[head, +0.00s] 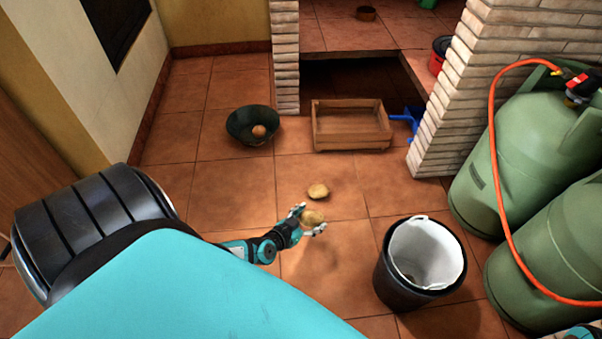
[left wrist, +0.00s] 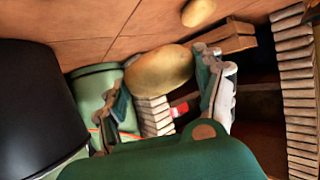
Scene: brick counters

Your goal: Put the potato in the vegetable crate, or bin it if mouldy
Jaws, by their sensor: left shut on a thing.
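My left gripper (head: 308,221) is shut on a yellow-brown potato (head: 313,216), which appears to be held above the floor. In the left wrist view the held potato (left wrist: 158,76) sits between the fingertips; no clear mould shows on its visible side, and the rest is hidden. A second potato (head: 318,190) lies on the tiles just beyond the gripper; it also shows in the left wrist view (left wrist: 198,12). The wooden crate (head: 350,145) stands farther back and looks empty. The black bin (head: 388,282) with a white liner stands to the gripper's right.
A dark green bowl (head: 237,124) holding a round brown thing (head: 259,131) sits left of the crate. A blue object (head: 407,119) lies right of the crate. Green gas cylinders (head: 530,150) with an orange hose stand at right by a brick pillar (head: 455,110). The tiles toward the crate are otherwise clear.

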